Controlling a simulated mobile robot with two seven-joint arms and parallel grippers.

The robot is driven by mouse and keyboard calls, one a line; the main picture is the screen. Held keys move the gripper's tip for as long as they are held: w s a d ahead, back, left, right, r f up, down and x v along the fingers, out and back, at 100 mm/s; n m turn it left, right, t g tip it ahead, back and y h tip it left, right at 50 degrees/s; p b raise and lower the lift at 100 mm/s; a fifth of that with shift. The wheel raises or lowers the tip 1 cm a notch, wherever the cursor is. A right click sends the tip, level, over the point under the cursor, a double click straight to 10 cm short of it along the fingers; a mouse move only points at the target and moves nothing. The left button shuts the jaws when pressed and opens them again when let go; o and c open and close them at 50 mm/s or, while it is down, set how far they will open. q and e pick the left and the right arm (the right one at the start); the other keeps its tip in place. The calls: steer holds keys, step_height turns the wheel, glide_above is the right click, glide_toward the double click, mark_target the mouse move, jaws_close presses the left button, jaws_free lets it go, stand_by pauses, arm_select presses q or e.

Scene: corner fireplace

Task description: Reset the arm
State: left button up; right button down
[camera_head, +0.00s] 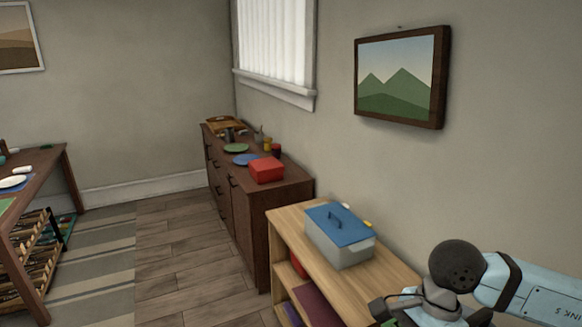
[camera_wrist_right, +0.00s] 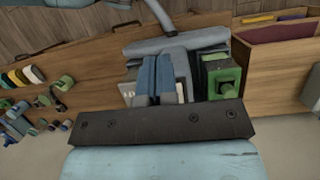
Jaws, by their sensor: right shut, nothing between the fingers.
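My right arm (camera_head: 500,280) comes in at the lower right of the head view. It is pale blue and grey with a dark round joint, close to the low wooden shelf. In the right wrist view my right gripper (camera_wrist_right: 160,72) is in the middle, shut, with nothing seen held between its fingers. My left arm and left gripper are in neither view.
The low wooden shelf (camera_head: 283,233) holds a clear bin with a blue lid (camera_head: 340,238). A dark cabinet (camera_head: 235,190) behind it carries a red box (camera_head: 266,170) and plates. A table (camera_head: 52,170) stands at left. The floor (camera_head: 190,250) between is clear.

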steer(key=s+a+r+m+g+y+p, duration=0.1)
steer(key=s+a+r+m+y, duration=0.15)
steer(key=a+m+y, duration=0.45)
steer(key=s+a+r+m+y+p, duration=0.1)
steer(key=a+r+m+y, duration=0.25)
steer(key=a+y, duration=0.5)
steer(key=w+d+f+m+t+h+p, duration=0.1)
steer(key=w+d+f+m+t+h, duration=0.2)
steer(key=m+t, duration=0.6)
steer(key=w+d+f+m+t+h+p, duration=0.15)
steer(key=f+m+t, duration=0.25)
steer(key=m, duration=0.8)
steer(key=w+d+f+m+t+h, duration=0.2)
steer(key=d+f+m+t+h, duration=0.15)
steer(key=m+t, duration=0.55)
steer(key=s+d+f+m+g+h, duration=0.3)
steer(key=s+f+m, duration=0.3)
steer(key=f, duration=0.3)
steer(key=s+d+f+m+g+h, duration=0.3)
steer(key=s+f+m+g+h, duration=0.1)
steer(key=f+m, duration=0.4)
step_height(320, 180, down, 2)
steer(key=shift+s+f+g+h+p, duration=0.1)
steer(key=shift+s+g+h+p, duration=0.4)
steer(key=shift+s, duration=0.65)
steer(key=shift+m, duration=0.25)
